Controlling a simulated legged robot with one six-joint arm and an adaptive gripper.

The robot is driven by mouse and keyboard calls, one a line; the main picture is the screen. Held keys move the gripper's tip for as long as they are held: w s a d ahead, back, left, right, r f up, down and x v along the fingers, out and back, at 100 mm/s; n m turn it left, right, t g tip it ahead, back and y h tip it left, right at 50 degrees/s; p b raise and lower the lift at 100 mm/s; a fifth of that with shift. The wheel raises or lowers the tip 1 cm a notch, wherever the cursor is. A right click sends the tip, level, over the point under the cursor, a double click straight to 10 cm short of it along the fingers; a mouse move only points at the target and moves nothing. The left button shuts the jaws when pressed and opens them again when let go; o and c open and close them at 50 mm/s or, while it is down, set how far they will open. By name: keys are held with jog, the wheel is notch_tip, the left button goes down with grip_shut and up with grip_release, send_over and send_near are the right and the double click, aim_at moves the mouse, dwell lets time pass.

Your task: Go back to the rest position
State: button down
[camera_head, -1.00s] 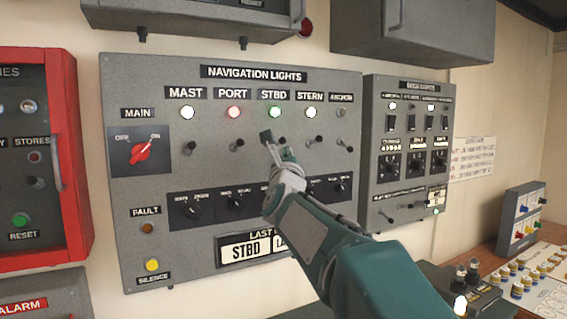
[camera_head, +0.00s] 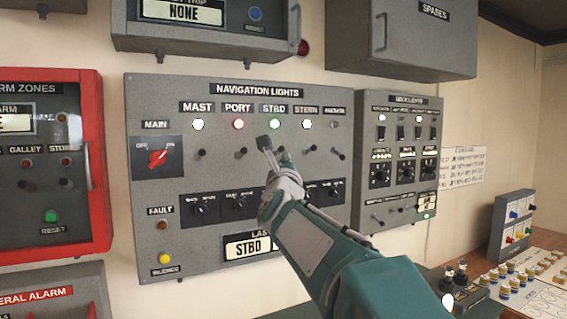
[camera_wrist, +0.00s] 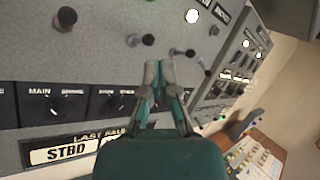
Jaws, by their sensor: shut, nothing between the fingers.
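My arm reaches up from the lower right in the head view, and my gripper (camera_head: 268,150) is in front of the grey navigation lights panel (camera_head: 150,95), below the STBD lamp (camera_head: 275,124). In the wrist view my gripper (camera_wrist: 162,75) is shut and empty, with panel toggles (camera_wrist: 148,40) beyond it. Whether the fingertips touch the panel is not clear. The MAST, PORT, STBD and STERN lamps are lit, and the ANCHOR lamp (camera_head: 336,125) is dark. The red MAIN switch (camera_head: 157,157) points toward ON. My arm hides part of the lower panel.
The deck lights panel (camera_head: 375,105) is to the right and a red-framed alarm cabinet (camera_head: 100,130) to the left. Grey boxes, one marked SPARES (camera_head: 425,45), hang above. A desk with a chart (camera_head: 545,300) and a small switch box (camera_head: 512,225) is at lower right.

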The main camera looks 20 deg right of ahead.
jog(key=s+a+f+n+g+y, duration=0.3)
jog(key=s+f+n+g+y, duration=0.1)
jog(key=s+f+n, duration=0.5)
jog(key=s+a+f+n+g+y, duration=0.3)
jog(key=s+f+n, duration=0.45)
jog(key=n, duration=0.45)
jog(key=s+d+f+n+g, duration=0.2)
jog(key=s+f+n+g, duration=0.6)
jog(key=s+f+n, duration=0.5)
jog(key=s+f, duration=0.6)
jog(key=s, duration=0.1)
jog(key=shift+s+f+g+h, duration=0.25)
jog(key=shift+f+g+h, duration=0.05)
jog(key=shift+g+h, duration=0.1)
